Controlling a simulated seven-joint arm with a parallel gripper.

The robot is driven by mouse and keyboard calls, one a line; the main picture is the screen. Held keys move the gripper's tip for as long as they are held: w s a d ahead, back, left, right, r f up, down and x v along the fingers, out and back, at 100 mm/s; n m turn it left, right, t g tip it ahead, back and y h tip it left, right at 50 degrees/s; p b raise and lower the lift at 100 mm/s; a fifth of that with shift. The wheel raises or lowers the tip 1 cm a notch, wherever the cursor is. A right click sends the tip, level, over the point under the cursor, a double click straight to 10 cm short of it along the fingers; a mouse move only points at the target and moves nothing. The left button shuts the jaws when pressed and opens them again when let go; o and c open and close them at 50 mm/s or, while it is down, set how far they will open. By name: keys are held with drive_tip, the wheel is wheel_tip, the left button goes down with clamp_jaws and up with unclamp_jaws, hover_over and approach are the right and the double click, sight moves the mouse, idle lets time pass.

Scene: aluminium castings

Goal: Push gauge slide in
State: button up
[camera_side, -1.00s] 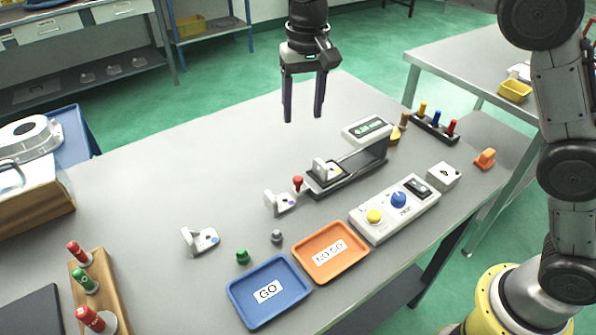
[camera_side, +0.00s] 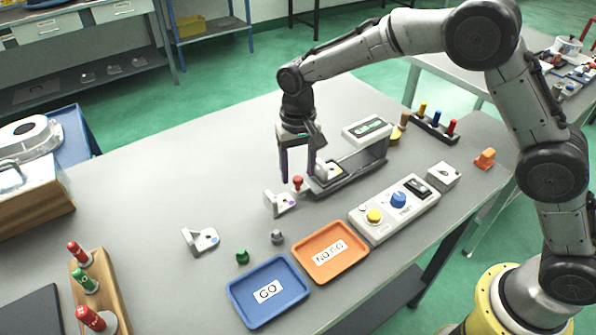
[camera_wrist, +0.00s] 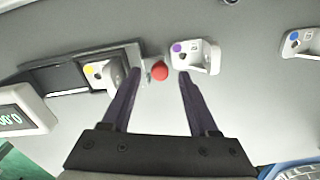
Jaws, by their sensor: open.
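The gauge (camera_side: 365,166) is a dark rail on the bench with a slide. It also shows in the wrist view (camera_wrist: 63,75). A pale casting (camera_side: 329,172) sits at its near-left end, with a yellow dot in the wrist view (camera_wrist: 100,73). A red knob (camera_side: 298,184) is at that same end. My gripper (camera_side: 297,178) is low over this end, fingers pointing down and apart. In the wrist view the red knob (camera_wrist: 159,71) shows between my two fingertips (camera_wrist: 160,74). Whether a finger touches it I cannot tell.
A casting (camera_side: 280,204) stands close to the knob, and another (camera_side: 201,241) is farther left. The gauge display (camera_side: 367,130) is behind the rail. A control box (camera_side: 395,208), NO GO tray (camera_side: 330,250) and GO tray (camera_side: 268,291) are in front.

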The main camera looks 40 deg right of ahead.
drive_tip(key=shift+f, duration=0.5)
clamp_jaws()
idle(1.2)
